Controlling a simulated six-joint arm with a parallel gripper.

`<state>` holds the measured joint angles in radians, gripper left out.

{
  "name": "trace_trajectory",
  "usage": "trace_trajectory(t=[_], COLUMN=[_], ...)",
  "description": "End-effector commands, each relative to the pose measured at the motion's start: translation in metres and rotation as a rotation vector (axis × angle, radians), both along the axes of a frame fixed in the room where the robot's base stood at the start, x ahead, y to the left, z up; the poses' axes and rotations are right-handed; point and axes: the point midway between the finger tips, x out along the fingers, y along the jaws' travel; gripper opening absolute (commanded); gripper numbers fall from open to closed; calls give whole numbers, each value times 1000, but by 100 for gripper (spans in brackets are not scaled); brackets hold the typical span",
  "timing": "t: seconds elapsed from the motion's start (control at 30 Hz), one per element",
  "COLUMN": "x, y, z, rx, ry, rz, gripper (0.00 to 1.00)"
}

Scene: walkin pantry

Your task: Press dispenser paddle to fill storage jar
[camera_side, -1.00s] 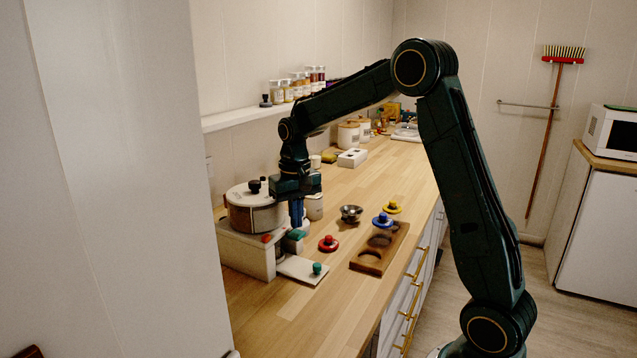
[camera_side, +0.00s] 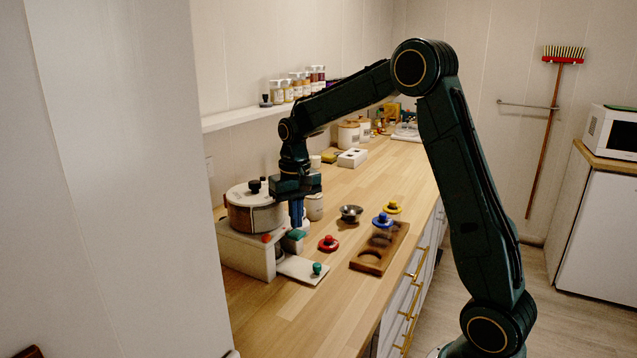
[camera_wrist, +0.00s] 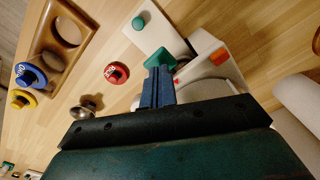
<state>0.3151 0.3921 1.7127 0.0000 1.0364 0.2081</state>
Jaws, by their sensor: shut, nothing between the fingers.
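The dispenser (camera_side: 254,212) has a round hopper with a lid on a white stand at the left of the counter. Its green paddle (camera_side: 297,235) sticks out at the side; it also shows in the wrist view (camera_wrist: 160,56). My gripper (camera_side: 297,225) points down with its blue fingers shut and empty. In the wrist view the fingertips (camera_wrist: 159,72) are right at the green paddle; I cannot tell whether they touch it. A white board (camera_side: 300,271) with a green knob (camera_side: 317,268) extends from the dispenser's foot. I cannot make out a storage jar under the outlet.
A red-knobbed piece (camera_side: 328,243) lies close by on the counter. The front counter is clear.

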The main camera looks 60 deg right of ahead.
Motion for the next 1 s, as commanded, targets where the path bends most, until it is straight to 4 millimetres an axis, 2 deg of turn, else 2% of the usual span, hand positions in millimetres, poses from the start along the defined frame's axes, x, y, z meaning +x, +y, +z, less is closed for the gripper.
trace_trajectory(t=[0.63, 1.0], x=[0, 0], y=[0, 0], z=[-16, -18], rx=[0, 1], ry=[1, 2], rz=[0, 0], gripper=[0, 0])
